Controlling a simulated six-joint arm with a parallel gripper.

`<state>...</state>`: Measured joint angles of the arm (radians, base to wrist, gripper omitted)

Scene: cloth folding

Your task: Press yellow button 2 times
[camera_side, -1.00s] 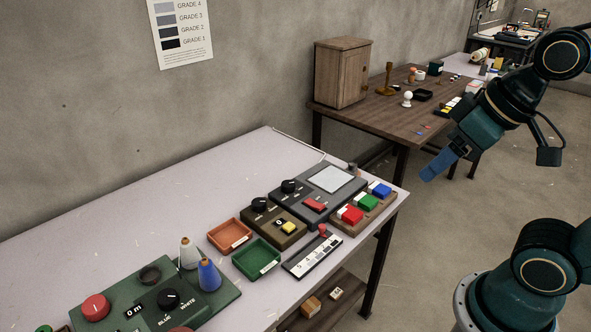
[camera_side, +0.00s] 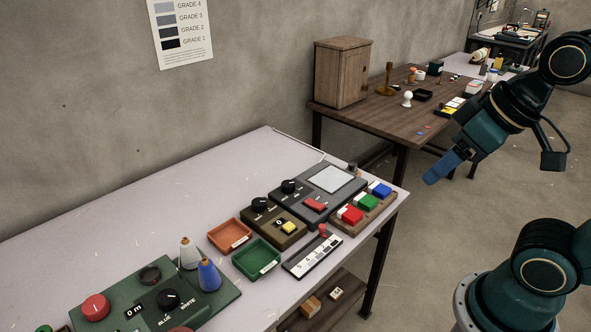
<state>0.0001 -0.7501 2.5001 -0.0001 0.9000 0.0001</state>
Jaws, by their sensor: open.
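A small yellow button (camera_side: 289,228) sits on a dark olive box (camera_side: 272,234) with a black knob and a small display that appears to read 0. The box stands on the pale table, left of the grey panel with the red button. My gripper (camera_side: 432,180) has blue fingers and hangs in the air at the right, beyond the table's right edge and well away from the yellow button. It is open, touches nothing and holds nothing that shows.
Orange (camera_side: 219,245) and green (camera_side: 270,268) trays and a white slider strip (camera_side: 312,258) lie near the olive box. A green console (camera_side: 225,294) with cones stands at the front left. The table's back left is clear.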

